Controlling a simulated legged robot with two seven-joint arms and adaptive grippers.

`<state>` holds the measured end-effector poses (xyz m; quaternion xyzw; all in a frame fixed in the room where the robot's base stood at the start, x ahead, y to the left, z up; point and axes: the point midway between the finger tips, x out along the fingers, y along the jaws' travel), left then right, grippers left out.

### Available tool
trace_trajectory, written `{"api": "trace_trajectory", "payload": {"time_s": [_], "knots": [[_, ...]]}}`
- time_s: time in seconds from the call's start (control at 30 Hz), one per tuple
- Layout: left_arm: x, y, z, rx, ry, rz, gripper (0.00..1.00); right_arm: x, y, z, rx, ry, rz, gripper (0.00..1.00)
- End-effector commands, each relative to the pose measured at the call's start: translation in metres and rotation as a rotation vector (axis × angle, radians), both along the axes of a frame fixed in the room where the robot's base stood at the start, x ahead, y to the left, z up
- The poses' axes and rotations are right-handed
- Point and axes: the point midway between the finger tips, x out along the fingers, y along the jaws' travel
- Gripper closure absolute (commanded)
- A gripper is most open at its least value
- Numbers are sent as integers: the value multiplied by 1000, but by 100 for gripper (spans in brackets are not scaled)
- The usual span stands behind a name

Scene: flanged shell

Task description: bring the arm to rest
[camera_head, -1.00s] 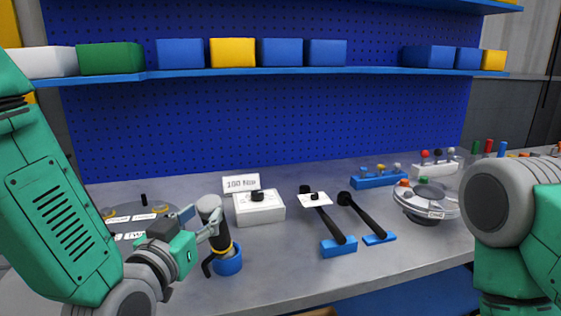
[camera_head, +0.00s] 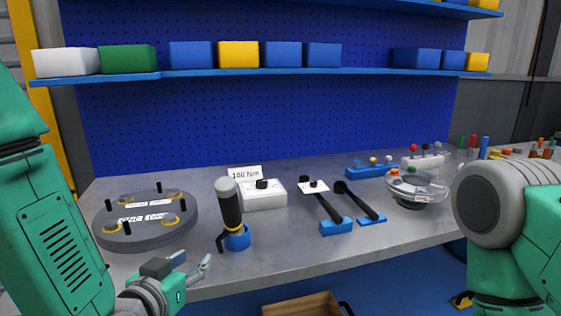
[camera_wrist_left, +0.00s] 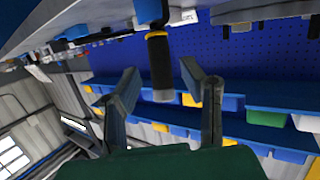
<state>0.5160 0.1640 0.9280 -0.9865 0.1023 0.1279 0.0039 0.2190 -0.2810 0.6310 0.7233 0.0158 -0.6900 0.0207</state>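My left gripper (camera_head: 190,266) is at the bench's front edge, low in the head view. Its fingers are apart with nothing between them, and the left wrist view also shows the two spread fingers (camera_wrist_left: 165,95). A black-handled tool (camera_head: 231,207) with a grey end and yellow ring stands upright in a blue holder (camera_head: 237,238), just beyond and to the right of the gripper. The tool also shows beyond the fingers in the left wrist view (camera_wrist_left: 160,60). My right arm fills the right side of the head view; its gripper is out of frame.
On the grey bench (camera_head: 290,245) stand a round dark flanged plate (camera_head: 145,235), a white box (camera_head: 262,198) with a "100 Nm" sign, two black-handled tools on blue rests (camera_head: 336,226), and a round grey part (camera_head: 415,190). A wooden crate (camera_head: 302,304) is below the bench.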

Motion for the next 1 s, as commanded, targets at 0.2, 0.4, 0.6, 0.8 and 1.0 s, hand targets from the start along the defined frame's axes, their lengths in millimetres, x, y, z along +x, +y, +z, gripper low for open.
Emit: {"api": "trace_trajectory", "payload": {"time_s": [0.2, 0.4, 0.6, 0.8, 1.0], "knots": [[-29, 16, -73, 28, 215, 6, 64, -1, 0, 0, 0, 1, 0, 60], [-94, 45, -170, 71, 542, 28, 64, -1, 0, 0, 0, 1, 0, 60], [-202, 85, -258, 130, 943, 73, 64, -1, 0, 0, 0, 1, 0, 60], [-280, 111, -291, 173, 1195, 112, 64, -1, 0, 0, 0, 1, 0, 60], [-301, 118, -297, 184, 1259, 126, 64, -1, 0, 0, 0, 1, 0, 60]]}}
